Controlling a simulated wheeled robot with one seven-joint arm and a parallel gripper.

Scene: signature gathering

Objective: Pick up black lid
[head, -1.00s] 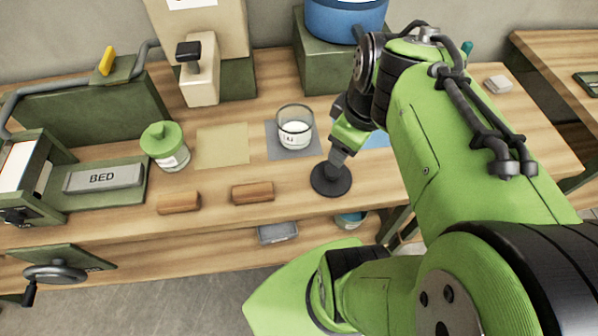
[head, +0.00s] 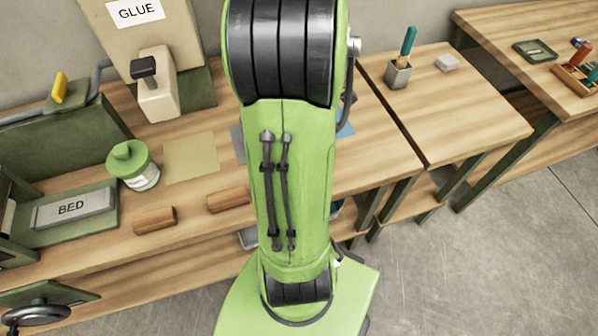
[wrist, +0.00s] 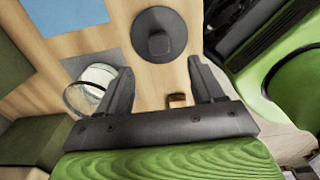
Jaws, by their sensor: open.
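The black lid (wrist: 157,46) shows in the wrist view as a round dark disc with a raised knob, resting on the wooden table top at the upper middle. My gripper (wrist: 161,72) is open and empty. Its two dark fingers are apart, with the tips below the lid in the picture and not around its knob.
A white-filled glass (wrist: 92,88) is close to the left finger, by a grey mat (wrist: 104,45). A blue mat (wrist: 65,28) lies beyond. A brown block (wrist: 177,100) shows between the fingers. A green-lidded jar (head: 138,170) stands left on the bench.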

